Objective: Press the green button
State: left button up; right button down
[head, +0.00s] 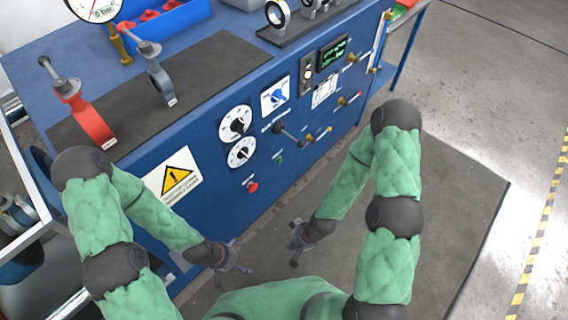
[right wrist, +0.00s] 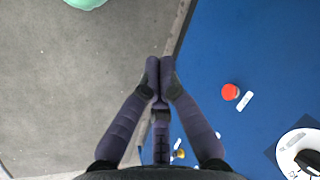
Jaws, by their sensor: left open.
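The green button (head: 279,160) is a small round knob low on the front of the blue test bench (head: 205,135), right of the lower dial, with a small label beside it. My left gripper (head: 240,262) is open and empty, low in front of the bench. My right gripper (head: 296,250) is to its right, below the button and apart from the panel. In the right wrist view its fingertips (right wrist: 160,65) meet with nothing between them. The green button cannot be made out in the right wrist view.
A red button (head: 252,187) sits left of and below the green one and also shows in the right wrist view (right wrist: 230,92). A black lever (head: 290,134) and several brass valves stick out of the panel. Butterfly valves (head: 90,120) stand on top. Grey floor mat (head: 445,200) is clear.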

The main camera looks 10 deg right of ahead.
aim_at(280, 160)
jog(key=w+d+f+m+t+b, duration=0.2)
jog(key=w+d+m, duration=0.2)
jog(key=w+m, duration=0.5)
jog(key=w+d+f+m+t+b, duration=0.2)
jog(key=w+d+m+b, duration=0.1)
jog(key=w+m, duration=0.6)
jog(key=w+d+f+m+t+y+b, duration=0.1)
jog(key=w+d+m, duration=0.4)
jog(key=w+m, duration=0.5)
jog(key=shift+w+d+f+t+b, duration=0.4)
jog(key=shift+w+f+t+b, duration=0.45)
jog(key=shift+w, duration=2.05)
jog(key=w+a+r+b+x, duration=0.1)
jog(key=b+x, duration=0.3)
jog(key=x, duration=0.8)
jog(key=shift+w+a+b, duration=0.3)
jog(key=shift+w+b, duration=0.1)
jog(key=shift+w, duration=0.05)
